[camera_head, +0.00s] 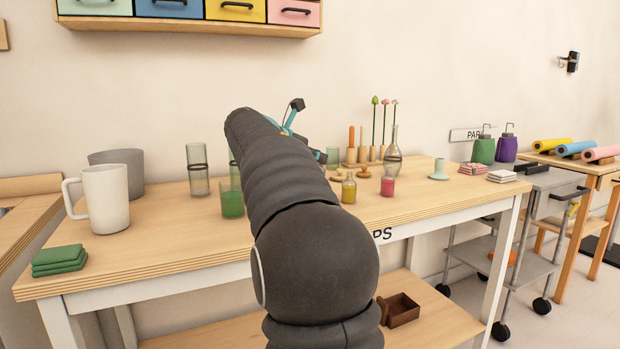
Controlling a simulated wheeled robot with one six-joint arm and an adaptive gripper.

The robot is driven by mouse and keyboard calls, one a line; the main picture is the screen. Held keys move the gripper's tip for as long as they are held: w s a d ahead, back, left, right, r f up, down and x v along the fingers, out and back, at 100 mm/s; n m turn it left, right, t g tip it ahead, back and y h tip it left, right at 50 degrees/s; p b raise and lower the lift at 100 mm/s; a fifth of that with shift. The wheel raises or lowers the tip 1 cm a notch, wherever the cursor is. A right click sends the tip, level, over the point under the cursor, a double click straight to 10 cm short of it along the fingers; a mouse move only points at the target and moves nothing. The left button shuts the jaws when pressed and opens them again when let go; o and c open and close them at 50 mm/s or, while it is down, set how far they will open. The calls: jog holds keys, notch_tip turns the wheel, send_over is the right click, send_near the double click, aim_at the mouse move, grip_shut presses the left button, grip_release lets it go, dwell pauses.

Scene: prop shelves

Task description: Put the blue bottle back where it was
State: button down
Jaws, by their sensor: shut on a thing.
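My gripper (303,132) shows only in part past the far end of my dark arm, above the back of the wooden table (145,243). Its black and teal parts stick out to the right of the arm. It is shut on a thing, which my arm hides. No blue bottle shows clearly on the table, and I take the held thing to be it. Small bottles with yellow (349,188) and pink (388,184) liquid stand right of my arm. A glass with green liquid (232,203) stands left of it.
A white mug (106,197), a grey pot (128,160), green cloths (59,260) and a tall banded glass (197,172) stand at left. A clear flask (393,157), a pale teal piece (438,170) and green (484,150) and purple (506,148) bottles stand at right. Drawers (168,9) hang above.

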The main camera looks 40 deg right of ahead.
jog(key=shift+w+a+f, duration=0.15)
jog(key=shift+w+f, duration=0.45)
jog(key=shift+w, duration=0.35)
jog(key=shift+f+b, duration=0.5)
jog(key=shift+f, duration=1.45)
jog(key=shift+f, duration=0.1)
jog(key=c, duration=1.2)
grip_release()
jog(key=v, duration=1.2)
